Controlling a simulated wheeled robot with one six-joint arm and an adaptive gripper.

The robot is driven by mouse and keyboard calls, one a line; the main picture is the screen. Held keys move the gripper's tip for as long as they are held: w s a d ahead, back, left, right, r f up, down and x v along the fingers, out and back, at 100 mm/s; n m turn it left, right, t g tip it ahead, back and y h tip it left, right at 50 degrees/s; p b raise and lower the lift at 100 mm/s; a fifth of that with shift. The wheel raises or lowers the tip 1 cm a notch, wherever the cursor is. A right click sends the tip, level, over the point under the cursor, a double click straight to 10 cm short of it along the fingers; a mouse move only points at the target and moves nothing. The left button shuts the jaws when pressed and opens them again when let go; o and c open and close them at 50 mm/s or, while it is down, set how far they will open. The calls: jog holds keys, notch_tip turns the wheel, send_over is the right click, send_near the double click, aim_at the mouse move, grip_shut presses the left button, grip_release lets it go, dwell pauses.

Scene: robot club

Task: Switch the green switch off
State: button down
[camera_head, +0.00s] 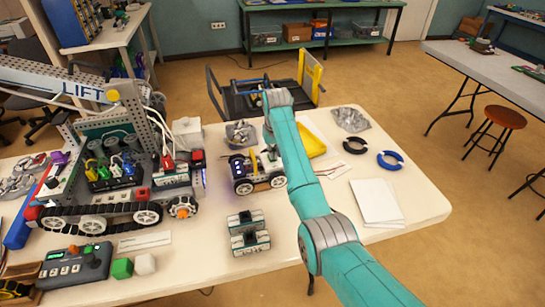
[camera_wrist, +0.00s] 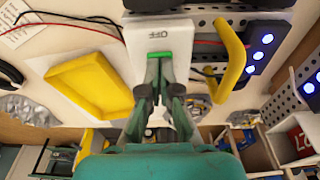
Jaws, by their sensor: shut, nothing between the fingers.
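In the wrist view, the green switch (camera_wrist: 158,54) is a small green bar on a white housing (camera_wrist: 148,34). The printed word OFF appears upside down beside it. My gripper (camera_wrist: 158,82) is shut and empty, with its fingertips right at the edge of the green switch. I cannot tell whether they touch it, and they hide part of the housing. In the head view, the small wheeled rover (camera_head: 244,183) stands beneath my arm. My arm hides the switch and the fingertips there.
A yellow tray (camera_wrist: 65,85) and a bent yellow bar (camera_wrist: 232,62) flank the gripper in the wrist view. Red and black wires run near the housing. In the head view, a large tracked robot (camera_head: 95,218) stands left, and white paper (camera_head: 376,202) lies right.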

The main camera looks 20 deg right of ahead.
jog(key=shift+f, duration=0.35)
dwell(0.3)
jog(key=shift+r, duration=3.5)
